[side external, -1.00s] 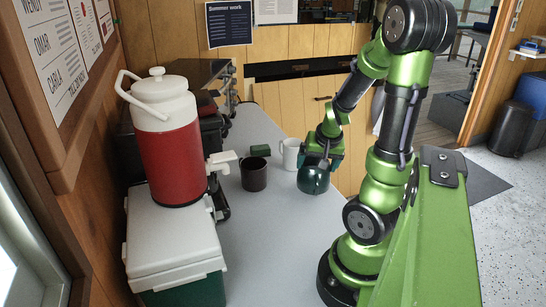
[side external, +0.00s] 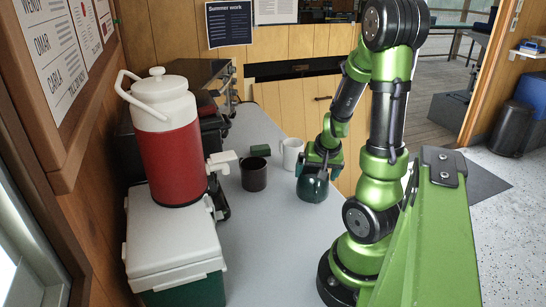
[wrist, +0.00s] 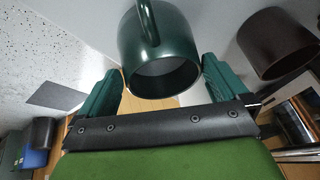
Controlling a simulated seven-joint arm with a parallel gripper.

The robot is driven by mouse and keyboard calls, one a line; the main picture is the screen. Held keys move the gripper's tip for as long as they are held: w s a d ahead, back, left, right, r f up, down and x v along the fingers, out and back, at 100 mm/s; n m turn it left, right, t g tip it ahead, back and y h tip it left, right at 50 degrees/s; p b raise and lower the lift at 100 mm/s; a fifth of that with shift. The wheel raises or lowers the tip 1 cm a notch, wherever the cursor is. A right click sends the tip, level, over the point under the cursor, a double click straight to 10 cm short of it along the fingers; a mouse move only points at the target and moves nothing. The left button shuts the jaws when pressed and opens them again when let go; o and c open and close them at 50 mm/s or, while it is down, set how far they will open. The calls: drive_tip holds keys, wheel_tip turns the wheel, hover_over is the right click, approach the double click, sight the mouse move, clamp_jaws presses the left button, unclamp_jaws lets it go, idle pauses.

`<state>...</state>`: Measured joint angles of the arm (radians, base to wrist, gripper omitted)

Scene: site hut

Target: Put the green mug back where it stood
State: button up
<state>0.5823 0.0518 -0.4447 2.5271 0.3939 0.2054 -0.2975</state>
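The dark green mug (side external: 313,190) is upright, at or just above the grey table; I cannot tell whether its base touches. My gripper (side external: 321,162) is above it, pointing down, with its fingers at either side of the mug's upper part.
A white mug (side external: 291,154) and a dark brown mug (side external: 254,175) stand nearby, left of the green mug. A red and white jug (side external: 168,150) stands on a cooler (side external: 170,245). The table's front middle is clear.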

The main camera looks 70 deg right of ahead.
drive_tip(key=shift+r, duration=0.15)
drive_tip(key=v, duration=1.2)
drive_tip(key=shift+d+r, duration=0.1)
drive_tip(key=w+a+r+n+t+y, duration=0.2)
drive_tip(key=w+a+r, duration=0.3)
drive_tip(key=a, duration=0.4)
drive_tip(key=w+a+r+n+t+y, duration=0.2)
drive_tip(key=w+a+r+n+t, duration=0.1)
drive_tip(key=w+a, duration=0.5)
drive_tip(key=s+a+f+n+y, duration=0.1)
drive_tip(key=s+a+n, duration=0.2)
drive_tip(key=a, duration=0.5)
drive_tip(key=shift+s+a+f+n+g+y, duration=0.15)
drive_tip(key=shift+s+a+n+g+y, duration=0.25)
drive_tip(key=shift+n, duration=0.5)
